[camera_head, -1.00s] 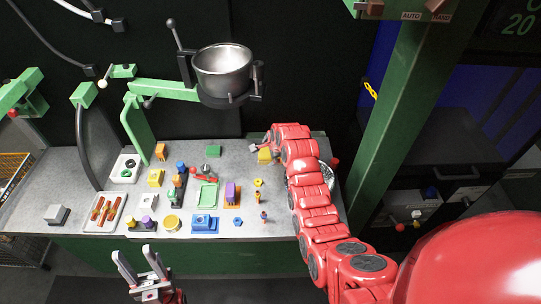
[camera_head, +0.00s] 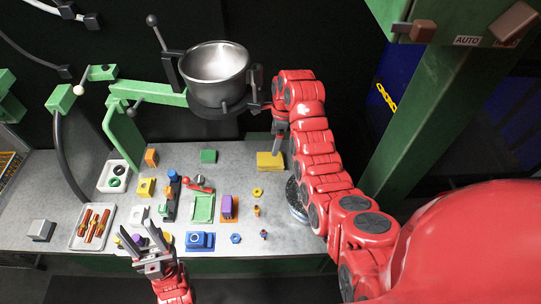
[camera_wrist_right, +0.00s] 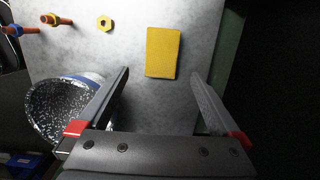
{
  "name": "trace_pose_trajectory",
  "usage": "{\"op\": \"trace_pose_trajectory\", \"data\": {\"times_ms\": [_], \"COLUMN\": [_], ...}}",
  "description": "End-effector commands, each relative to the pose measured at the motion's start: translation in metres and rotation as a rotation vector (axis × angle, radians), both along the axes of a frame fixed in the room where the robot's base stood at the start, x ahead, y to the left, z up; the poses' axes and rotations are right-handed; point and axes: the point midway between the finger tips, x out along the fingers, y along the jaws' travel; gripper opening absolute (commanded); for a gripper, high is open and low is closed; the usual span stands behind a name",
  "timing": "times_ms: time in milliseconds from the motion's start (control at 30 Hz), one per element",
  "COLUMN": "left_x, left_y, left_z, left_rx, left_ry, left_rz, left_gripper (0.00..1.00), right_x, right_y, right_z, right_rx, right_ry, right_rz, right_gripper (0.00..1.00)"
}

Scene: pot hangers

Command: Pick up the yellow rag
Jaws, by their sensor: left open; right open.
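The yellow rag (camera_head: 270,161) lies flat near the back right of the grey table. In the right wrist view the yellow rag (camera_wrist_right: 162,52) is a plain rectangle beyond the fingertips, between their lines and apart from them. My right gripper (camera_wrist_right: 158,76) is open and empty; in the head view my right gripper (camera_head: 279,143) hangs above the table beside the rag. My left gripper (camera_head: 146,243) is open and empty at the table's front edge, far from the rag.
A speckled bowl (camera_wrist_right: 62,108) stands close beside my right gripper. A yellow nut (camera_head: 257,192) and small bolts lie in front of the rag. A metal pot (camera_head: 214,66) hangs on a green arm above the table. Several coloured parts and a tray (camera_head: 92,228) fill the left side.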

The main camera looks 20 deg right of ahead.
Motion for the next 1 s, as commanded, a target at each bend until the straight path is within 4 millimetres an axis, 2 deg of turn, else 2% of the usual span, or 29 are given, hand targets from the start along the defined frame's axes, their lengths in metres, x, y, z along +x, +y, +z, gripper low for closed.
{"op": "trace_pose_trajectory", "data": {"times_ms": [300, 400, 567, 867, 1000], "left_x": [0.000, 0.000, 0.000, 0.000, 0.000], "left_y": [0.000, 0.000, 0.000, 0.000, 0.000], "left_z": [-0.042, -0.024, -0.020, 0.002, 0.003], "left_rx": [0.000, 0.000, 0.000, 0.000, 0.000], "left_ry": [0.000, 0.000, 0.000, 0.000, 0.000], "left_rz": [0.000, 0.000, 0.000, 0.000, 0.000], "left_gripper": [0.50, 0.50, 0.50, 0.50, 0.50], "right_x": [0.002, 0.001, 0.003, 0.004, 0.007], "right_y": [0.007, 0.008, 0.009, 0.009, 0.011], "right_z": [-0.051, -0.055, -0.067, -0.094, -0.107], "right_rx": [-0.001, 0.001, 0.000, 0.000, 0.001], "right_ry": [0.001, 0.006, 0.002, 0.004, 0.002], "right_rz": [0.001, 0.001, 0.000, 0.001, 0.000], "right_gripper": [1.00, 1.00, 1.00, 1.00, 1.00]}}
